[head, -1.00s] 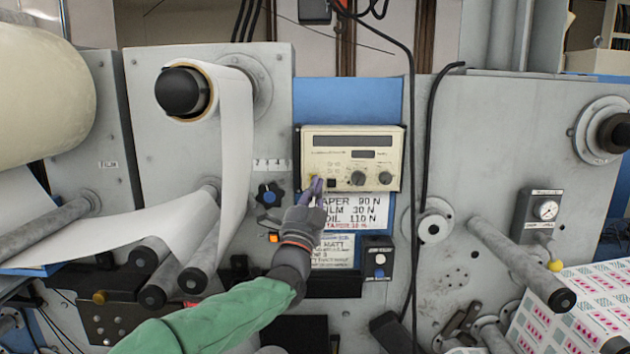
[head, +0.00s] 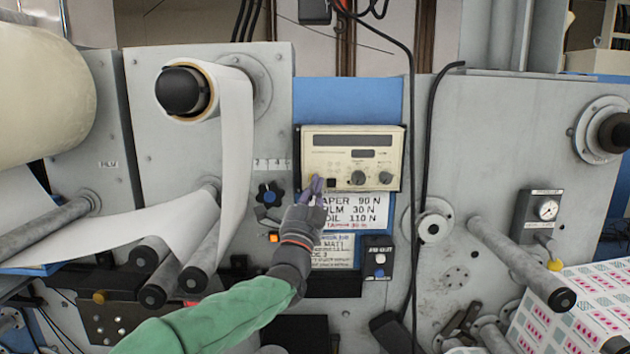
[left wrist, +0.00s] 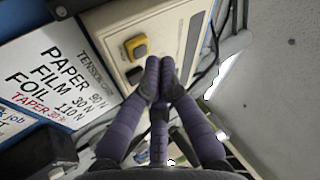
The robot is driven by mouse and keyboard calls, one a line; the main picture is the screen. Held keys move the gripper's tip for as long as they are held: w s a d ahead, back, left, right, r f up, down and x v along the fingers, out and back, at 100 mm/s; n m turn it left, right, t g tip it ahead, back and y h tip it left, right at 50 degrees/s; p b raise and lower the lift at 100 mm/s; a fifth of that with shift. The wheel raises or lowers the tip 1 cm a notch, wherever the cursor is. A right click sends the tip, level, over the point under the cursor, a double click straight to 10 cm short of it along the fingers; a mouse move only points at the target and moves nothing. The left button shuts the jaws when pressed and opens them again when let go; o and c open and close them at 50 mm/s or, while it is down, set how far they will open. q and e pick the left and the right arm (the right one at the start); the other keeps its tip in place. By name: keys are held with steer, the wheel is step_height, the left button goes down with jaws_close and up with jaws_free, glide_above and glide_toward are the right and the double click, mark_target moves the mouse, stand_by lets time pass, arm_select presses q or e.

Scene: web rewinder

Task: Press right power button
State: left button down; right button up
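The beige control box (head: 322,155) is mounted on the machine's grey wall, with dark displays and two black knobs. A small dark square button (head: 333,183) sits at its lower left. In the left wrist view, a yellow square button (left wrist: 135,46) and a dark button (left wrist: 135,75) show on the beige panel. My left gripper (head: 316,186) is at the box's lower left corner, covering part of it. Its purple fingertips (left wrist: 160,66) are together, with nothing seen between them, just beside the yellow button. I cannot tell whether they touch the panel. My right gripper is not in view.
A white tension sign (head: 360,211) hangs below the box. A small switch box (head: 378,258) is lower right. A black cable (head: 414,130) runs down right of the box. A paper roll (head: 205,92) and rollers stand left; another roller (head: 520,262) juts out right.

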arm_select(q)
steer(key=shift+w, duration=0.35)
steer(key=shift+w, duration=0.3)
stand_by(0.7)
steer(key=shift+s+b, duration=0.8)
steer(key=shift+b, duration=0.2)
steer(key=shift+s+b, duration=1.95)
steer(key=shift+s, duration=1.05)
